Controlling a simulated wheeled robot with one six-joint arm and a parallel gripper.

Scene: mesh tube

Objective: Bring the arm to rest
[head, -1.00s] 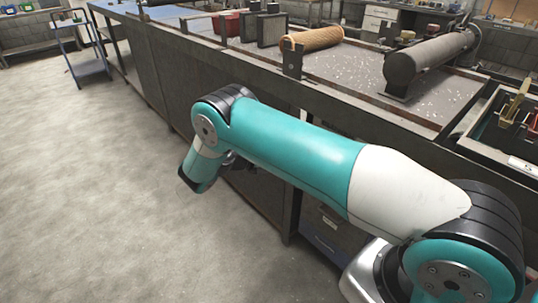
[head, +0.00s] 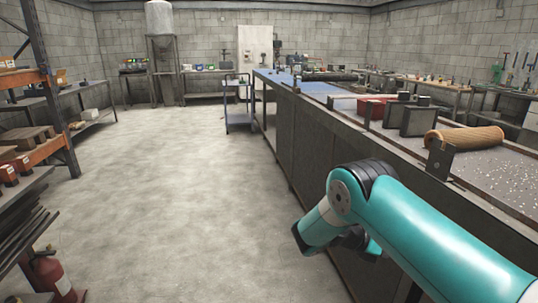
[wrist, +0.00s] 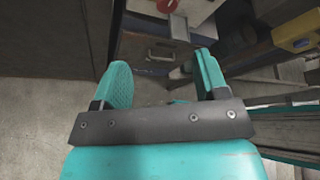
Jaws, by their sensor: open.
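My gripper shows in the wrist view (wrist: 163,84) with its two teal fingers apart and nothing between them. In the head view my teal arm reaches in from the lower right and bends down at a black joint beside the long workbench (head: 310,165). The gripper's fingers are hidden from the head view behind the wrist. A tan mesh tube (head: 465,137) lies on the bench top to the right, apart from my arm.
Dark upright plates (head: 418,121) and a red box (head: 372,108) stand on the bench. A shelf rack (head: 45,95) and a fire extinguisher (head: 52,277) are at the left. The concrete floor (head: 165,190) between is clear. A blue cart (head: 238,118) stands farther back.

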